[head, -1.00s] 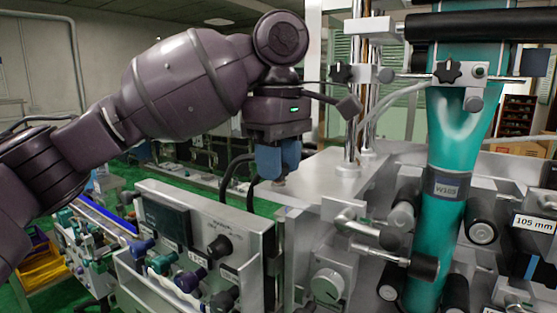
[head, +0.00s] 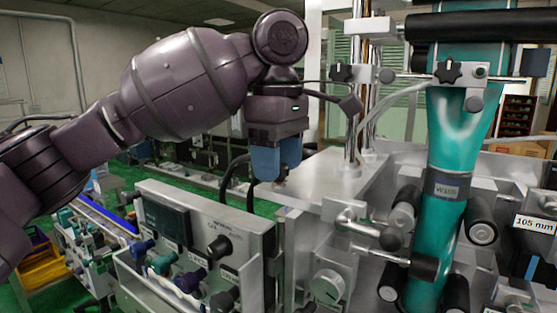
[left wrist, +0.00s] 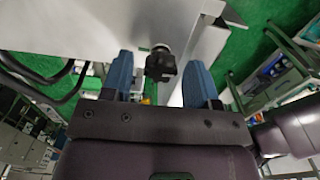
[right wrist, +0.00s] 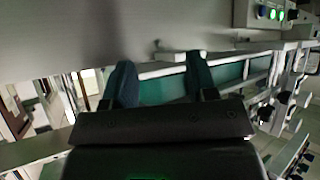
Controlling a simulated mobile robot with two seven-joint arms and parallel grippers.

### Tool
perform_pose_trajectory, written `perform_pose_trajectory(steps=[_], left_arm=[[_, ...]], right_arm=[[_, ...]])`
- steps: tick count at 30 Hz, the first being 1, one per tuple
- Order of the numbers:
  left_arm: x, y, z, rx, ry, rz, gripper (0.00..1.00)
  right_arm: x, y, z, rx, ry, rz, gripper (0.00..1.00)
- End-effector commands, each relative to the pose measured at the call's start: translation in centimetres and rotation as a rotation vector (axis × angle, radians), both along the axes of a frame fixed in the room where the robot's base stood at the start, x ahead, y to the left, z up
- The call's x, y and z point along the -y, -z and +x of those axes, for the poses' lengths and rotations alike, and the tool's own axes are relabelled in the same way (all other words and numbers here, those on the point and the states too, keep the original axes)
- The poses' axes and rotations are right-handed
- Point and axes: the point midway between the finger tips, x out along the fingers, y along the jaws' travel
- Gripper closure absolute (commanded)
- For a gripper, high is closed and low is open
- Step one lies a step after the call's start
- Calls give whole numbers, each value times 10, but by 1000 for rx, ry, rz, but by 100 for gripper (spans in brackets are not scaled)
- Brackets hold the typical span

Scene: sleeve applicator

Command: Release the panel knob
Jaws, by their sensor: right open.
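A black lobed knob (left wrist: 160,65) shows in the left wrist view, just ahead of and between the fingertips of my left gripper (left wrist: 159,80). The blue fingers stand apart on either side, with gaps to the knob. In the head view my left gripper (head: 277,160) points down behind the control panel (head: 185,200), above a metal plate. The knob's own shape is not clear there. My right gripper (right wrist: 162,78) shows only in the right wrist view, open, with nothing between its fingers. I cannot tell which knob is the panel knob; the control panel carries another black knob (head: 219,246).
A teal sleeve (head: 455,140) runs down through black rollers at the right. Chrome posts (head: 352,130) rise beside my left gripper. Cables (head: 230,175) hang near its fingers. A grey dial (head: 327,285) sits in front. Green floor lies beyond the machine.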

Motion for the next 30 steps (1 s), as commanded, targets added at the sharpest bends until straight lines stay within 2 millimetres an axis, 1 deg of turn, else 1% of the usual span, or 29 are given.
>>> perform_pose_trajectory(steps=[8,11,13,17,25,30], left_arm=[[0,1,0,-2,2,1,42],[0,-2,0,-1,2,2,42],[0,-8,0,-1,1,2,42],[0,-26,0,2,-1,1,42],[0,-74,0,2,0,1,42],[0,-95,0,0,0,1,42]], right_arm=[[0,0,0,0,0,0,47],[0,1,0,0,0,0,47],[0,1,0,0,0,0,47],[0,2,0,1,0,0,47],[0,1,1,3,0,0,47],[0,0,1,4,0,0,47]])
